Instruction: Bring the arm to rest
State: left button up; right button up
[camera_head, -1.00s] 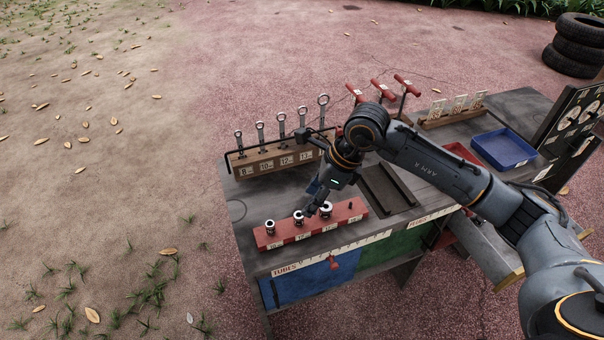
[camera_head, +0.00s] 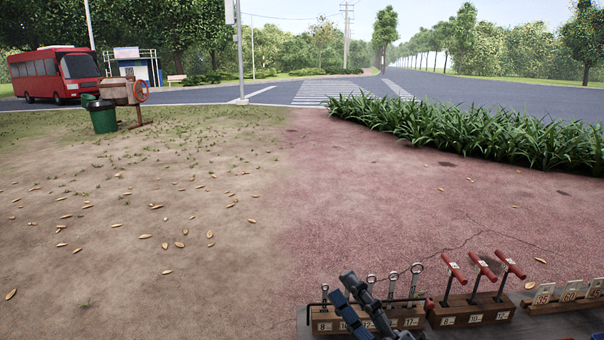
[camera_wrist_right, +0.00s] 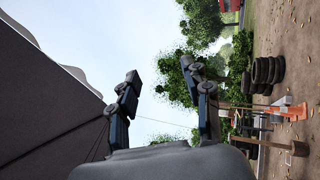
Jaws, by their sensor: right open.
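My right gripper (camera_head: 350,296) shows at the bottom of the head view, raised in front of the cart's wrench rack. In the right wrist view its two fingers (camera_wrist_right: 165,100) stand wide apart with nothing between them but sky and trees. The rest of my right arm is below the head view's edge. My left gripper is in neither view.
The cart top (camera_head: 560,325) shows only at the bottom right. It bears a wooden wrench rack (camera_head: 410,318), a rack of red T-handles (camera_head: 472,311) and a numbered holder (camera_head: 570,302). Open ground lies left. Stacked tires (camera_wrist_right: 262,75) show in the wrist view.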

jog(key=s+d+f+m+g+h, duration=0.2)
jog(key=d+f+m+h, duration=0.55)
jog(key=f+m, duration=0.2)
jog(key=s+d+f+m+g+h, duration=0.1)
jog(key=d+f+m+g+h, duration=0.1)
jog(key=d+f+m+h, duration=0.65)
jog(key=s+a+f+m+g+y, duration=0.1)
jog(key=s+f+m+g, duration=0.2)
jog(key=s+f+g, duration=0.45)
jog(key=s+a+f+m+g+y, duration=0.1)
jog(key=s+a+f+m+g, duration=0.2)
jog(key=s+f, duration=0.75)
jog(key=s+d+f+g+p, duration=0.1)
jog(key=s+f, duration=0.1)
jog(key=f, duration=0.9)
jog(key=s+f+g+p, duration=0.1)
jog(key=s+f, duration=0.2)
jog(key=f, duration=0.8)
jog(key=s+d+f+p, duration=0.1)
jog(key=s+d+f, duration=0.2)
jog(key=s+f, duration=1)
jog(key=shift+s+n+g+p, duration=0.3)
jog(key=shift+s+g+p, duration=0.15)
jog(key=shift+s, duration=0.8)
